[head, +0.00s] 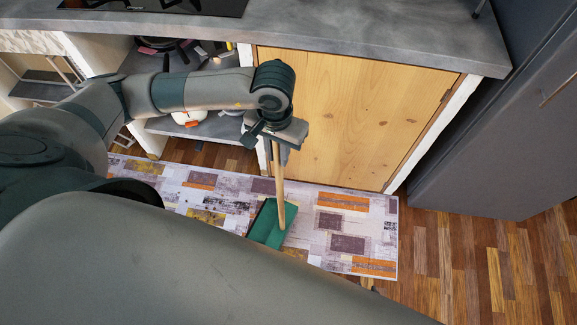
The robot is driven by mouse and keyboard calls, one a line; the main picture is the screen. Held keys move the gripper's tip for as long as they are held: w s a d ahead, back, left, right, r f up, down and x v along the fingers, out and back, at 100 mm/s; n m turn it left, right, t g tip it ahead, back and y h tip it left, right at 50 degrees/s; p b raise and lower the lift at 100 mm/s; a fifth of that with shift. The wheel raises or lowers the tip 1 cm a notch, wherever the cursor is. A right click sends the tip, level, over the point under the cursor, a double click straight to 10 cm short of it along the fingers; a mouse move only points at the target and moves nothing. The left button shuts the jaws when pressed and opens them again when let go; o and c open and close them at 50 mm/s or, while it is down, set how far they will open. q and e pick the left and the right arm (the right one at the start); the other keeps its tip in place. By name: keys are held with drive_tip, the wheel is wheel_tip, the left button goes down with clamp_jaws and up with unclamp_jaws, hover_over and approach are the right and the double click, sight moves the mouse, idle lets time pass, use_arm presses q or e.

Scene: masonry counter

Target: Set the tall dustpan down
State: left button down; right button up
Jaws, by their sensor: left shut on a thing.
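The tall dustpan has a green pan (266,225) and a long light wooden handle (281,205). My left gripper (275,150) is shut on the upper part of the handle, in front of the wooden cabinet door. The handle stands close to upright below the gripper. The green pan is at its lower end, over the patterned rug. I cannot tell whether the pan touches the rug. My right gripper is not in the head view.
The patterned rug (343,225) lies on the wooden floor (480,265) along the counter. The grey countertop (370,35) and wooden door (350,110) stand behind the dustpan. A dark grey cabinet (510,130) is at the right. Open shelves (215,127) hold items at the left.

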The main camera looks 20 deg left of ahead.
use_arm(q)
drive_tip(key=w+d+r+n, duration=0.1)
drive_tip(key=w+d+r, duration=0.2)
drive_tip(key=w+d, duration=0.4)
drive_tip(key=w+d+r+n+b, duration=0.1)
drive_tip(key=w+d+r, duration=0.3)
drive_tip(key=w+d, duration=0.4)
drive_tip(key=shift+w+r+n+b, duration=0.15)
drive_tip(key=shift+w+n+b, duration=0.15)
drive_tip(key=shift+w+n, duration=0.25)
use_arm(e)
drive_tip(key=shift+s+d+f+g, duration=0.65)
drive_tip(key=shift+s+f+g, duration=0.05)
drive_tip(key=shift+s, duration=0.2)
